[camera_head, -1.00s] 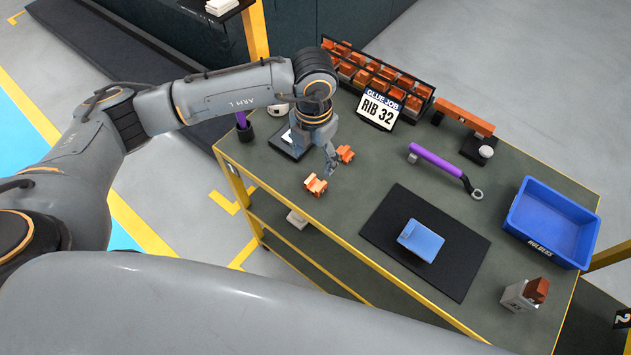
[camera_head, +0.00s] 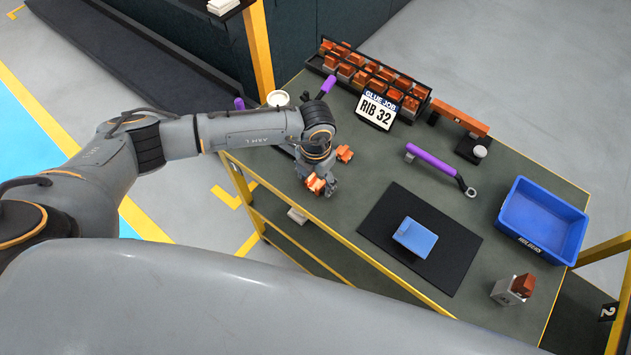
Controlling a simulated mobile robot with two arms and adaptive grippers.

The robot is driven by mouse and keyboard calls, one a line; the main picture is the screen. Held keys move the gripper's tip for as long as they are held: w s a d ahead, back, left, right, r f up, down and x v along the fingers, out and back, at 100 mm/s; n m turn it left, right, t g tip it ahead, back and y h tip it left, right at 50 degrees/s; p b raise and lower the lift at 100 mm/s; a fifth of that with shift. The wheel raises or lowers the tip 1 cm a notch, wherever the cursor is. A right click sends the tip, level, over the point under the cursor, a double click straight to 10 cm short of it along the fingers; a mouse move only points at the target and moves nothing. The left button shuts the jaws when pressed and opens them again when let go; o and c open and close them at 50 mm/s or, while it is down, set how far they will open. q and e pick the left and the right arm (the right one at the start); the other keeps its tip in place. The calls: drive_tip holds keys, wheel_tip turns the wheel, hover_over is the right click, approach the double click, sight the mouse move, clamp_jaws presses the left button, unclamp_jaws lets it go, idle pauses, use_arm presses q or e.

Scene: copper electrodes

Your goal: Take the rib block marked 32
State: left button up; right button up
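Several orange-brown blocks stand in rows in a black rack (camera_head: 318,65) at the back of the bench. A sign (camera_head: 377,108) in front of it reads "GLUE JOB RIB 32". Two loose orange blocks lie on the bench near its left edge: one block (camera_head: 344,153) farther back, the other block (camera_head: 315,185) nearer the edge. My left gripper (camera_head: 326,188) points down right at the nearer block and partly covers it. Whether its fingers are closed on the block cannot be seen. No number is readable on either loose block. My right gripper is out of view.
A blue bin (camera_head: 510,226) stands at the right. A blue block (camera_head: 415,238) lies on a black mat (camera_head: 452,280). A purple-handled tool (camera_head: 432,158) lies mid-bench. A grey block with a brown top (camera_head: 508,292) stands front right. Another purple handle (camera_head: 327,86) rises behind my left arm.

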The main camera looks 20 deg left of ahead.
use_arm(q)
clamp_jaws()
drive_tip(key=shift+r, duration=0.15)
drive_tip(key=shift+r+b, duration=0.6)
drive_tip(key=shift+b, duration=0.15)
drive_tip(key=shift+w+r+b, duration=0.1)
drive_tip(key=shift+r+b, duration=0.55)
drive_tip(key=shift+r, duration=0.05)
drive_tip(key=s+d+r+b, duration=0.2)
drive_tip(key=s+r, duration=0.3)
drive_tip(key=s, duration=0.1)
drive_tip(key=s+d+r+b, duration=0.2)
drive_tip(key=s+r, duration=0.3)
drive_tip(key=s, duration=0.2)
drive_tip(key=shift+s+r, duration=0.15)
drive_tip(key=shift+s, duration=0.15)
